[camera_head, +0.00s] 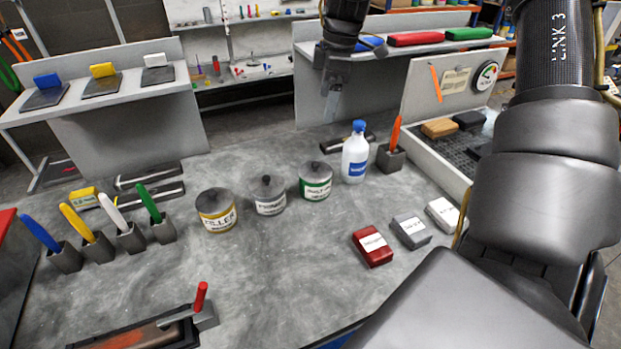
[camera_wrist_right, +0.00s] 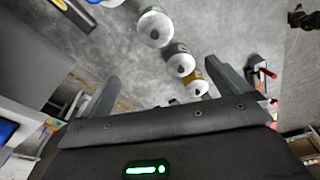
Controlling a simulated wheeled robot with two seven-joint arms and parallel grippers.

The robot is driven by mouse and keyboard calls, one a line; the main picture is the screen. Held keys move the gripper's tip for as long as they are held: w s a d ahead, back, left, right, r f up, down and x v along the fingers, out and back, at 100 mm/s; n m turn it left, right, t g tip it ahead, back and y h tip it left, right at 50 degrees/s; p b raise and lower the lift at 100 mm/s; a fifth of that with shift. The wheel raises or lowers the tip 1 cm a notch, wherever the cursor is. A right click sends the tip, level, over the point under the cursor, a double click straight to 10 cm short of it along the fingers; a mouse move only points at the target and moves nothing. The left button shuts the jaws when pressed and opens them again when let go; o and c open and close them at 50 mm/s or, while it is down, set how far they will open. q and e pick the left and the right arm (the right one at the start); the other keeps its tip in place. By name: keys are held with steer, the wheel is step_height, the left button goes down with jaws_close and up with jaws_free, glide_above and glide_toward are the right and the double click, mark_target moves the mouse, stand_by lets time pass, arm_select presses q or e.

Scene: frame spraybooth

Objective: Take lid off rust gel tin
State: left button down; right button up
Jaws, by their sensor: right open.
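The green-banded tin (camera_head: 316,181) stands upright on the grey bench, at the right end of a row of three tins. I take it for the rust gel tin, though its label is hard to read.
The primer tin (camera_head: 267,196) and filler tin (camera_head: 216,210) stand to the left. A white spray bottle (camera_head: 355,157) stands close on the right, beside a holder with an orange tool (camera_head: 394,142). Red, grey and white blocks lie in front right. The bench centre front is clear.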

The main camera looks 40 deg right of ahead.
step_height(320, 180, down, 8)
steer(key=b, duration=0.7)
glide_above(316, 164)
steer(key=f, duration=0.6)
steer(key=shift+s+d, duration=0.4)
steer(key=shift+a+f, duration=0.1)
steer(key=shift+f, duration=0.05)
steer(key=shift+f+p, duration=0.5)
steer(key=f, duration=0.1)
steer(key=w+f, duration=0.1)
steer(key=f, duration=0.1)
steer(key=shift+a+f+p, duration=0.15)
steer(key=shift+f+p, duration=0.15)
steer(key=shift+p, duration=0.1)
steer(key=shift+f, duration=0.25)
arm_select(q)
step_height(316, 164, down, 7)
steer(key=w, duration=0.1)
steer(key=shift+r, duration=0.1)
arm_select(e)
steer(key=shift+a, duration=0.1)
steer(key=shift+c, duration=0.3)
